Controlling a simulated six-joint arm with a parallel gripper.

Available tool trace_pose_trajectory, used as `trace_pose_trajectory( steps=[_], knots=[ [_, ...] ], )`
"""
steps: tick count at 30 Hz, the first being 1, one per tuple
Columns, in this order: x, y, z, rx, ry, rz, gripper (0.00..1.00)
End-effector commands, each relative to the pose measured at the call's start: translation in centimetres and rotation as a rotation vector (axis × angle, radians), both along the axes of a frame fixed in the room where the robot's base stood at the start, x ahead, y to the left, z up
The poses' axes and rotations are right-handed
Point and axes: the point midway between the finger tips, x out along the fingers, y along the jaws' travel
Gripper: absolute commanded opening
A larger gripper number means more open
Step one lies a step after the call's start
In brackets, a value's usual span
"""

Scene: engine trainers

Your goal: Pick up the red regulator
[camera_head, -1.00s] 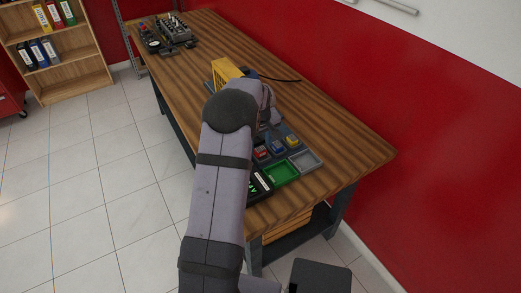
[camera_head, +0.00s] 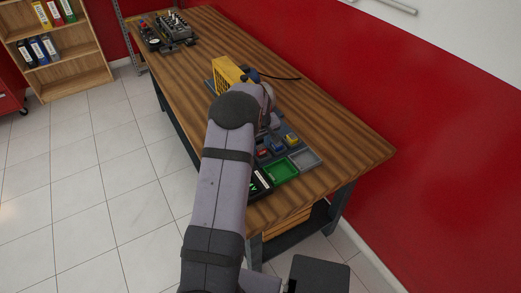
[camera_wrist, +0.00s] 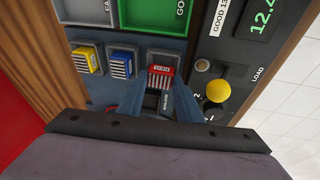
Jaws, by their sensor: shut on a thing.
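The red regulator (camera_wrist: 160,74), with a pale finned face, is between the two blue-grey fingers of my gripper (camera_wrist: 160,82) in the wrist view. The fingers are shut on its sides. It is at its place in the dark tray (camera_wrist: 118,43); I cannot tell whether it is clear of the tray. A small part of the red regulator (camera_head: 262,153) also shows beside my arm in the head view, where the arm hides the fingers.
A blue regulator (camera_wrist: 123,64) and a yellow one (camera_wrist: 87,60) sit beside it. A green bin (camera_head: 281,172) and a grey bin (camera_head: 305,160) are close by. A tester with a yellow knob (camera_wrist: 218,90) is at the right in the wrist view.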

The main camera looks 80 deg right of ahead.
Motion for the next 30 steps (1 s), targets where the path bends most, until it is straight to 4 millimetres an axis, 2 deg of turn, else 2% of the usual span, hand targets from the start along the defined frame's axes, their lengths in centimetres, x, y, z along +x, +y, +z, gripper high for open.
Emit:
trace_pose_trajectory(
  steps=[5,6,10,24,30],
  knots=[
    [0.0,0.0,0.1,0.000,0.000,0.000,0.05],
    [0.0,0.0,0.2,0.000,0.000,-0.001,0.01],
    [0.0,-0.1,1.3,-0.004,-0.001,0.000,0.01],
    [0.0,-0.1,8.5,-0.004,-0.001,0.000,0.01],
    [0.0,0.0,9.9,-0.001,0.001,0.000,0.01]
  ],
)
